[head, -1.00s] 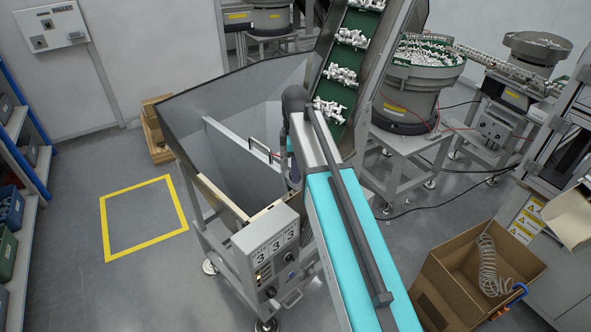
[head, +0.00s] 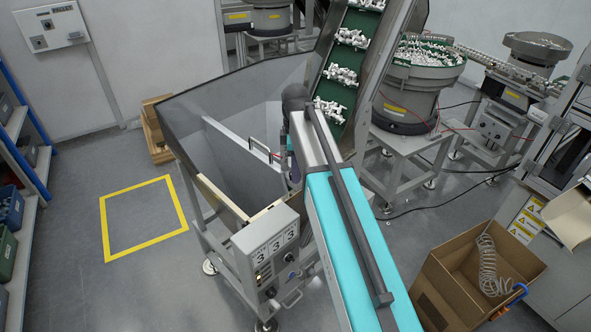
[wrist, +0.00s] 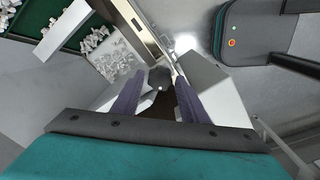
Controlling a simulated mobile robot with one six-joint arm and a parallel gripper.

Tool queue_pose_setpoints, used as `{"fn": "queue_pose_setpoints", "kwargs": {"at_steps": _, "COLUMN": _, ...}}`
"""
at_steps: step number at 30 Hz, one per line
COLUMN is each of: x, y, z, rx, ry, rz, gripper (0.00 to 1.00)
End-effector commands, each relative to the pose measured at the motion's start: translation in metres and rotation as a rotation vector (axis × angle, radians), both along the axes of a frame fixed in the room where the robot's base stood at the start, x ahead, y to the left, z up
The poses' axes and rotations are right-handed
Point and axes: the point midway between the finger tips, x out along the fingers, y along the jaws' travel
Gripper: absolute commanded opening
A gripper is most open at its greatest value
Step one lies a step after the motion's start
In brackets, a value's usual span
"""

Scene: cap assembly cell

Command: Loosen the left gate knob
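In the wrist view, a dark round knob (wrist: 159,77) lies between and just beyond the tips of my gripper (wrist: 160,82). The two purple fingers are apart, with a narrow gap showing on each side of the knob. I cannot tell which gate knob it is. In the head view, my gripper (head: 291,168) is inside the hopper at its right side, mostly hidden by my own arm. A grey gate plate (head: 238,160) with a dark handle (head: 259,147) stands in the hopper to the left of it. No knob shows clearly in the head view.
The hopper's grey wall (head: 200,103) surrounds the gripper. A green conveyor (head: 345,75) carrying white parts rises close to the right; it also shows in the wrist view (wrist: 62,28). A control box (head: 270,255) is at the hopper's front. The yellow-marked floor (head: 145,220) is clear.

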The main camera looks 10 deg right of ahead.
Motion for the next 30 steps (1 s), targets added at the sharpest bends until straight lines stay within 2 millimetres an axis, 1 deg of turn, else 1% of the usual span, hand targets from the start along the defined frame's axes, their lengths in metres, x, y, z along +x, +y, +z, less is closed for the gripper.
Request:
{"fn": "queue_pose_setpoints", "kwargs": {"at_steps": 8, "x": 0.001, "y": 0.0, "z": 0.02, "rx": 0.0, "ry": -0.002, "rz": 0.0, "gripper": 0.4}}
{"fn": "queue_pose_setpoints", "kwargs": {"at_steps": 30, "x": 0.001, "y": 0.0, "z": 0.103, "rx": 0.0, "ry": -0.003, "rz": 0.001, "gripper": 0.4}}
